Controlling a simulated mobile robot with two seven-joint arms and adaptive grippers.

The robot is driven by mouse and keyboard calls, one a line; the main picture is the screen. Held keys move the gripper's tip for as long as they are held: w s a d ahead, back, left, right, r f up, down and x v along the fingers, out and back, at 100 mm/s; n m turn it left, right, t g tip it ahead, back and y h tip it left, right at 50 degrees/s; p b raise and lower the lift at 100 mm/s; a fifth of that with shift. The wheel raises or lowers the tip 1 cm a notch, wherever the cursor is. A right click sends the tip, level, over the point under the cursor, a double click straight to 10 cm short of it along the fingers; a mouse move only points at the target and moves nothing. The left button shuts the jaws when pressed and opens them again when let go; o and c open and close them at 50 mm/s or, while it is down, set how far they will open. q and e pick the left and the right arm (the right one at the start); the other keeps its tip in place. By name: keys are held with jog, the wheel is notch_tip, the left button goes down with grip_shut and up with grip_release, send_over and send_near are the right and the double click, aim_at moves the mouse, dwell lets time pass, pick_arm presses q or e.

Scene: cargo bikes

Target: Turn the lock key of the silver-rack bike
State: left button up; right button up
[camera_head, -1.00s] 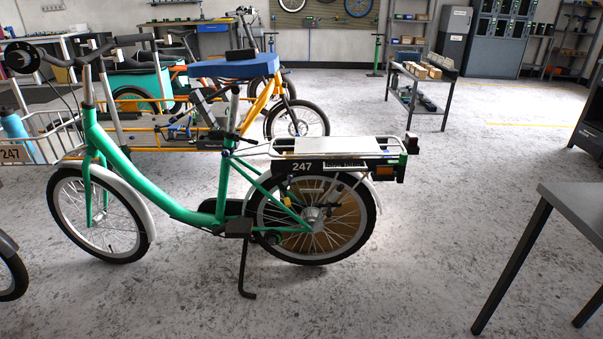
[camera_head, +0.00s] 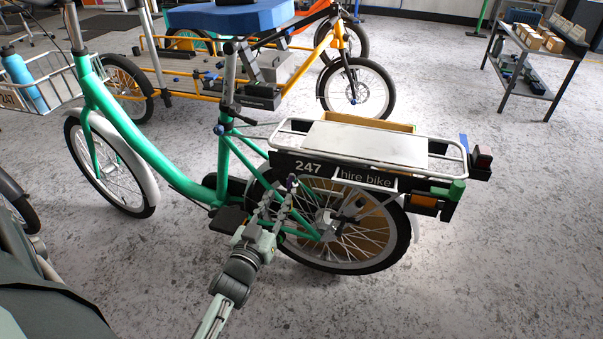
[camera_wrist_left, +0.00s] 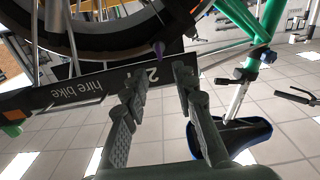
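The green hire bike (camera_head: 150,165) with the silver rack (camera_head: 370,143) stands side-on in the head view, on its wheels. A dark plate marked 247 (camera_head: 308,167) hangs under the rack. A small purple piece (camera_head: 291,182), which looks like the lock key, sits by the rear wheel below the plate. It also shows in the left wrist view (camera_wrist_left: 158,48). My left gripper (camera_head: 283,203) reaches up from below towards it. In the left wrist view its two fingers (camera_wrist_left: 160,75) are apart, with the purple piece just beyond their tips, apparently untouched. My right gripper is out of view.
The rear wheel's spokes (camera_head: 340,225) and the pedal (camera_head: 229,220) are close to my left gripper. A yellow cargo bike (camera_head: 290,75) stands behind. A shelf table (camera_head: 535,50) with small boxes is at the upper right. The floor at the right is clear.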

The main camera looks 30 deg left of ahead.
aim_at(287, 183)
pick_arm(q)
jog(key=x, duration=0.7)
jog(key=shift+w+r, duration=0.1)
jog(key=shift+w, duration=0.1)
grip_shut()
